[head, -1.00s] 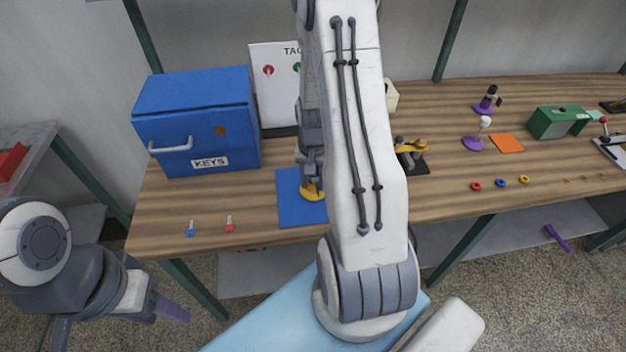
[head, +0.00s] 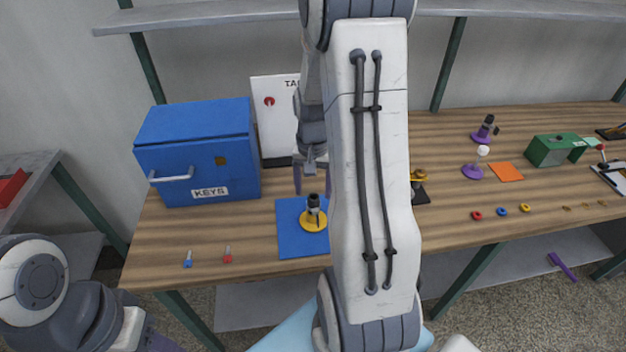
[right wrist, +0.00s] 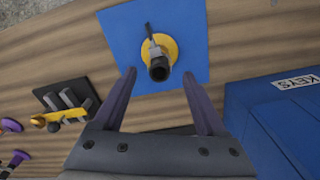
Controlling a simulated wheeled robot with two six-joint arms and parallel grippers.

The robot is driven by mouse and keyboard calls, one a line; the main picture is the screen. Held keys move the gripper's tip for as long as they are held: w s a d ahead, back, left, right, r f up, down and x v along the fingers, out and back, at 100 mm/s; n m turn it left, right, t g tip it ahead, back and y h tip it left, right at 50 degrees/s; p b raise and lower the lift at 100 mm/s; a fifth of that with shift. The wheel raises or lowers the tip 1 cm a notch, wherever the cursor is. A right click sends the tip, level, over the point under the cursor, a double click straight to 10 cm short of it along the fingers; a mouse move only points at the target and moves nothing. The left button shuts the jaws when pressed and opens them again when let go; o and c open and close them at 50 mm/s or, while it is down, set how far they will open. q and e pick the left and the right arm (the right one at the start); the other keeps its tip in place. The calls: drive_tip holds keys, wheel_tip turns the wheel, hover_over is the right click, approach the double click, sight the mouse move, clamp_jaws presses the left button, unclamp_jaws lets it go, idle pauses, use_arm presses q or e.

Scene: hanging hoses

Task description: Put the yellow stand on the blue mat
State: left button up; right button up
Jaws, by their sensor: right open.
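The yellow stand (head: 314,223) has a round yellow base and a dark upright part. It stands upright on the blue mat (head: 289,241), with its whole base inside the mat's edges as far as I can see. In the right wrist view the stand (right wrist: 158,58) and the mat (right wrist: 118,32) are both in sight. My right gripper (head: 312,182) is above and behind the stand. Its purple fingers (right wrist: 159,74) are open and empty, apart from the stand. My left gripper is mostly below the bottom left edge of the head view, and its fingers are unclear.
A blue KEYS box (head: 198,150) stands left of the mat. Two small pegs, blue (head: 188,260) and red (head: 228,256), lie near the front edge. A black holder (right wrist: 68,98) with a yellow-handled item is beside the mat. Purple stands and coloured rings are farther right.

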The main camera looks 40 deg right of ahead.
drive_tip(key=shift+r, duration=1.55)
drive_tip(key=s+a+r+n, duration=0.15)
drive_tip(key=a+n, duration=0.25)
drive_tip(key=a, duration=0.6)
drive_tip(key=s+a+r+n, duration=0.1)
drive_tip(key=a+r+n, duration=0.25)
drive_tip(key=a, duration=0.55)
drive_tip(key=s+a+r+n+y, duration=0.1)
drive_tip(key=s+a+n, duration=0.9)
drive_tip(key=s+a, duration=0.2)
drive_tip(key=shift+s+r, duration=0.25)
drive_tip(key=shift+s, duration=0.7)
